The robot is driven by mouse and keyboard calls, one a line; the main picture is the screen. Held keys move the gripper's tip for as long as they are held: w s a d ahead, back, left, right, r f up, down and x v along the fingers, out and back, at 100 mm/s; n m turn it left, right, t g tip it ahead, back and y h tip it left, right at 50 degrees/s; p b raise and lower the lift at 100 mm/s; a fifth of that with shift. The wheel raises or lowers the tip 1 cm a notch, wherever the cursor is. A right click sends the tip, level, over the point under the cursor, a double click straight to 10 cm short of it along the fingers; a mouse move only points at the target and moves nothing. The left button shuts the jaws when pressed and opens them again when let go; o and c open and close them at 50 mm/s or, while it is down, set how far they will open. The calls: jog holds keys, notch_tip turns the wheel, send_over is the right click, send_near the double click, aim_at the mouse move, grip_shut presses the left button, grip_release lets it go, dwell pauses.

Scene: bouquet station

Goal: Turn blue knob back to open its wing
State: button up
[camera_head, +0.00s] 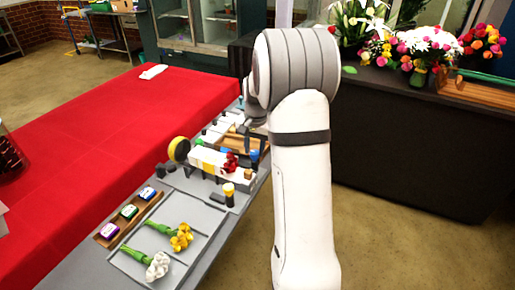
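A small blue-topped knob (254,155) stands at the right end of a white block (208,160) on the grey table. A matching yellow-topped knob (228,190) on a dark post stands nearer the camera. Which parts are the wings, and whether the blue knob's wing is open, I cannot make out. My gripper (250,122) is a dark shape hanging left of my arm, just above and beyond the blue knob. It looks apart from the knob, but the depth is unclear. My arm hides part of it, and its fingers are too small to read.
A yellow disc (179,149) and red flowers (230,162) are by the white block. Yellow flowers (181,237) and white flowers (157,266) lie on a grey tray (190,208) beside a wooden holder (108,231). A red-covered table (90,140) adjoins at left.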

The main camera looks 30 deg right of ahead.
aim_at(256, 152)
jog(key=o, duration=0.3)
jog(key=shift+s+f, duration=0.1)
jog(key=shift+f, duration=0.05)
jog(key=shift+o, duration=0.2)
notch_tip(256, 152, up, 8)
jog(key=shift+s+f, duration=0.1)
jog(key=shift+f, duration=0.15)
jog(key=shift+r, duration=0.15)
jog(key=s+a+r+n, duration=0.4)
jog(key=s+a, duration=0.5)
jog(key=s, duration=0.2)
jog(key=s+a+f+n+t, duration=0.1)
jog(key=s+a+n, duration=0.1)
jog(key=s, duration=0.5)
jog(key=s+a+f+n+t, duration=0.1)
jog(key=s+a, duration=0.3)
jog(key=s, duration=0.4)
jog(key=shift+a+f+n, duration=0.25)
jog(key=shift+f+n, duration=0.15)
jog(key=shift+n, duration=0.5)
